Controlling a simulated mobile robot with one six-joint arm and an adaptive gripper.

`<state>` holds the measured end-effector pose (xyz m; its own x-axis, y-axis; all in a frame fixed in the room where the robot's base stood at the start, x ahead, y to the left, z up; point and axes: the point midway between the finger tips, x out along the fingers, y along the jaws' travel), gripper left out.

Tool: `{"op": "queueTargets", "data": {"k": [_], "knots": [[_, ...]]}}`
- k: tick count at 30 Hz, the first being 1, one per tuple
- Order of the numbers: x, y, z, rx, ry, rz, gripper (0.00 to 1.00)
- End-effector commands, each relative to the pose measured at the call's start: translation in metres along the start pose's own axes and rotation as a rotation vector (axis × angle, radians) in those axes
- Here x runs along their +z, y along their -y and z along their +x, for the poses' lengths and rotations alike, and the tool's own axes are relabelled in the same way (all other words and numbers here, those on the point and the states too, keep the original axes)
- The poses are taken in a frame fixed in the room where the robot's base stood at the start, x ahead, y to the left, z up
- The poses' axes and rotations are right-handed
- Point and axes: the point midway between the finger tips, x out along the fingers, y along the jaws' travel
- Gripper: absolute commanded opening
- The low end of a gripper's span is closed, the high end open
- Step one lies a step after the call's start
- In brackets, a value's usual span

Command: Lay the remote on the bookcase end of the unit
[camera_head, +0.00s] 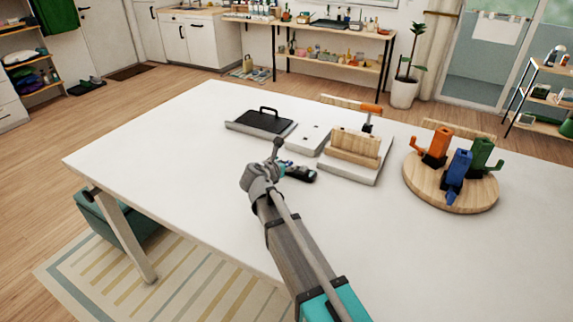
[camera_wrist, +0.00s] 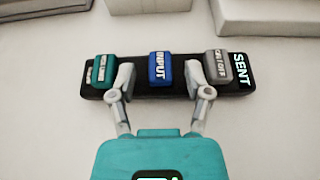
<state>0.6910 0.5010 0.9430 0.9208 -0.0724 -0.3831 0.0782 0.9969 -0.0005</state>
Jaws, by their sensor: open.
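The remote (camera_wrist: 140,86) is a long black bar lying on the white table (camera_head: 170,140). It has a teal, a blue and a grey button, and the word SENT at its right end. In the head view the remote (camera_head: 299,173) shows just right of my gripper (camera_head: 279,163), which partly hides it. In the wrist view my gripper (camera_wrist: 165,82) is open, its fingertips overlapping the remote on either side of the blue button. I cannot tell whether they touch it. I cannot make out which piece is the unit or its bookcase end.
A black handled plate on a tray (camera_head: 262,120), a white box (camera_head: 308,138), a wooden block on a grey base (camera_head: 354,147) and a round wooden board (camera_head: 450,192) with coloured pieces stand behind and right of the remote. The table's left part is clear.

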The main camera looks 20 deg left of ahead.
Motion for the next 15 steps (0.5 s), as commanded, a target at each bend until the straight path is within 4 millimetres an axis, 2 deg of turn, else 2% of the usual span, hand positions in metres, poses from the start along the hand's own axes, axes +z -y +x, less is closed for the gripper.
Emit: {"op": "queueTargets", "data": {"k": [15], "knots": [[0.002, 0.002, -0.081, 0.001, 0.000, 0.000, 0.64]]}}
